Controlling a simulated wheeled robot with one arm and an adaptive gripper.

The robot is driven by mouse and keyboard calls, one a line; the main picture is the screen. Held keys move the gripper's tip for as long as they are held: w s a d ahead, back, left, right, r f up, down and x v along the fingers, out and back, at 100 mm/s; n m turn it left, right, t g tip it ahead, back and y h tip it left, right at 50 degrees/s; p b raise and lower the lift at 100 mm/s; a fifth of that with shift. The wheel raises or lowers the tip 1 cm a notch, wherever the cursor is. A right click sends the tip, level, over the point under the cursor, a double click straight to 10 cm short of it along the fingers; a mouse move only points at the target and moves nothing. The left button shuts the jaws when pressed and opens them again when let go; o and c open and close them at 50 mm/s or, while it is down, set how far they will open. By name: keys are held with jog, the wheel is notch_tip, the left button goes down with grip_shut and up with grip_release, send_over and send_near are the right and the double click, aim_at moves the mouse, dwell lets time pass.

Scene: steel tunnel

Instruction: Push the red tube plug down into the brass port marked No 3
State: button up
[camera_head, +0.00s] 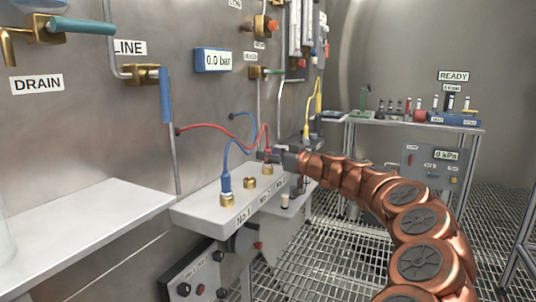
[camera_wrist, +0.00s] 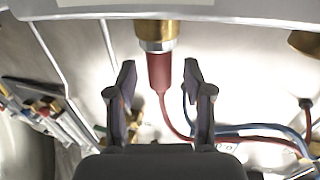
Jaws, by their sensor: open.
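The red tube plug (camera_wrist: 158,72) with its red hose stands at the brass port (camera_wrist: 157,32) in the wrist view, which looks upside down. A brighter metal ring shows where they meet; I cannot tell how deep the plug sits. My gripper (camera_wrist: 159,68) is open, one finger on each side of the plug, with gaps visible on both sides. In the head view my gripper (camera_head: 268,155) is at the far end of the white manifold block (camera_head: 215,206). It hides most of the red plug there. The brass port (camera_head: 267,169) marked No 3 shows just below it.
A blue plug (camera_head: 225,184) with a blue hose sits in port No 1. The brass port No 2 (camera_head: 250,183) is empty. The red hose (camera_head: 215,126) and blue hose loop towards the steel wall. An empty pale shelf (camera_head: 80,235) lies at left.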

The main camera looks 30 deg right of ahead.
jog(key=v, duration=1.1)
jog(key=shift+s, duration=0.1)
jog(key=shift+d, duration=0.1)
